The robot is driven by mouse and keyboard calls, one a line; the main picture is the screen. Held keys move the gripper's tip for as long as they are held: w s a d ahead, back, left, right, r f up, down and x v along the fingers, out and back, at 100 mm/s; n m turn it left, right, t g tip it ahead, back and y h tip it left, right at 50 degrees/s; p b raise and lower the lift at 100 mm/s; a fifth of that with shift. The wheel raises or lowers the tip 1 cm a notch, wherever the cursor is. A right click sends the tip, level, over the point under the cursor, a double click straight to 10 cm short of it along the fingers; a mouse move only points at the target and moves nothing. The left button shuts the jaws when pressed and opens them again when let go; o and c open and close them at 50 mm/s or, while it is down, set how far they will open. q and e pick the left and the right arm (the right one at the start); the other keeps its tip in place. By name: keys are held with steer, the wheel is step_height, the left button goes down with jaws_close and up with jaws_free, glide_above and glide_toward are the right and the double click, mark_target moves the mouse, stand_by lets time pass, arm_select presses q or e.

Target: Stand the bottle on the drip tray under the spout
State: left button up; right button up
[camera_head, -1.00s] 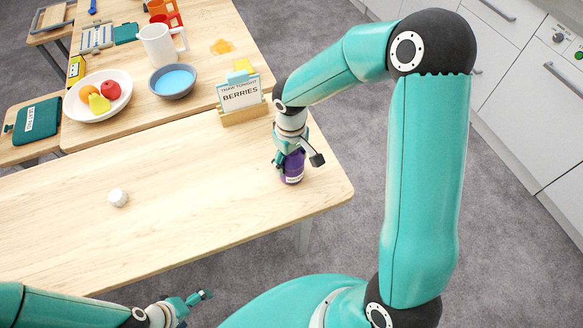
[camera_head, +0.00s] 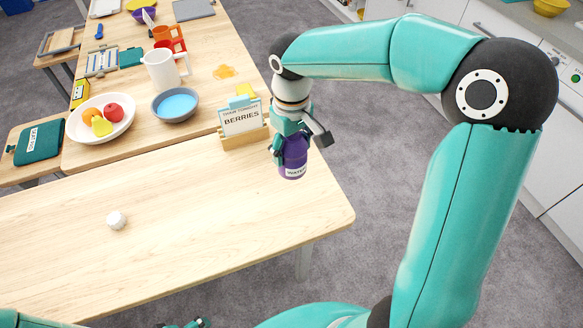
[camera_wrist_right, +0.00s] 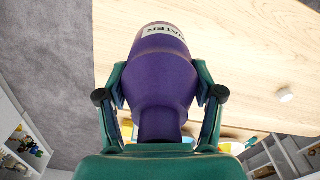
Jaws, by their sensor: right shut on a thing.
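A purple bottle (camera_head: 293,158) with a white label hangs below my right gripper (camera_head: 290,134), near the right end of the wooden table. My right gripper is shut on the bottle's upper part, and the bottle is upright and looks lifted off the table. In the right wrist view the bottle (camera_wrist_right: 163,65) lies between the two fingers of the gripper (camera_wrist_right: 160,105), its label partly readable. My left gripper (camera_head: 186,324) shows only as a sliver at the bottom edge, so its fingers cannot be judged. No drip tray or spout can be made out.
A sign reading "BERRIES" (camera_head: 241,119) stands in a wooden holder just left of the bottle. A blue bowl (camera_head: 175,116), a white pitcher (camera_head: 160,71) and a fruit plate (camera_head: 74,134) stand behind. A small white ball-like thing (camera_head: 116,220) lies on the otherwise clear front table (camera_head: 190,235).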

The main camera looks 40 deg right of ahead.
step_height(320, 180, up, 6)
steer(key=shift+f, duration=0.1)
steer(key=w+a+f, duration=0.3)
steer(key=w+f, duration=0.1)
steer(key=f, duration=0.4)
steer(key=w+a+f, duration=0.4)
steer(key=w+f, duration=0.1)
steer(key=f, duration=0.2)
steer(key=shift+w+a+f+m, duration=0.2)
steer(key=shift+a+f+m, duration=0.1)
steer(key=shift+f+m, duration=0.1)
